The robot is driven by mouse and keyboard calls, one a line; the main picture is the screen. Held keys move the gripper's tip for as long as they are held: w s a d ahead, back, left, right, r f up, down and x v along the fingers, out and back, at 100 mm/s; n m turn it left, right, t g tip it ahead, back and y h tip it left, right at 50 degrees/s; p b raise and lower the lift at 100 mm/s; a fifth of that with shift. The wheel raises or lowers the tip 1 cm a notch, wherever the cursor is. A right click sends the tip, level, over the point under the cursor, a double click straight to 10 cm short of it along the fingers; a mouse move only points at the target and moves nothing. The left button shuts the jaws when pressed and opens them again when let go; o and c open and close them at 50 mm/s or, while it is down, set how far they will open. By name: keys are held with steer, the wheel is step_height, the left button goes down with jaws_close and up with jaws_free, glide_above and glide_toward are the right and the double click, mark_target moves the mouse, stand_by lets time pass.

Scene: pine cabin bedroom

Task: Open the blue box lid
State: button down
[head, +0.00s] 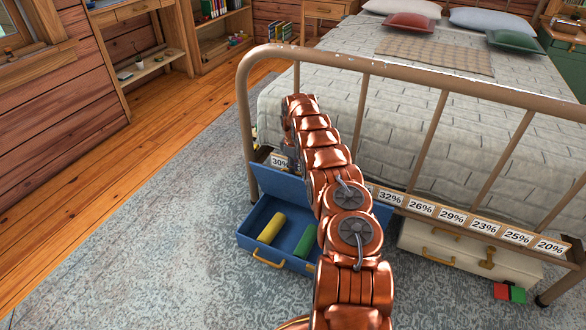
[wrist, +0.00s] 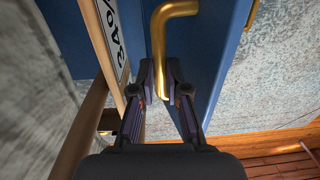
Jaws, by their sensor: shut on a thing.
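The blue box (head: 298,265) stands on the rug at the foot of the bed. Its lid (head: 277,183) is raised and stands up at the back of the box, close to the bed's lower rail. A yellow roll (head: 271,227) and a green roll (head: 306,241) lie inside. My arm hides the middle of the box and lid. In the wrist view, my gripper (wrist: 163,92) is shut on a gold handle (wrist: 158,45) beside the blue panel of the lid (wrist: 205,60). My gripper is not clearly seen in the head view.
The metal bed frame (head: 440,103) stands right behind the lid. A lower rail with several percentage labels (head: 452,217) runs along it. A cream case (head: 440,248) is under the bed at right, near red and green blocks (head: 502,291). The rug at left (head: 140,235) is clear.

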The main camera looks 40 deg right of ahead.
steer(key=shift+a, duration=0.1)
stand_by(0.7)
steer(key=c, duration=1.2)
jaws_free()
steer(key=r, duration=1.2)
steer(key=shift+w+d, duration=0.1)
steer(key=shift+d, duration=0.15)
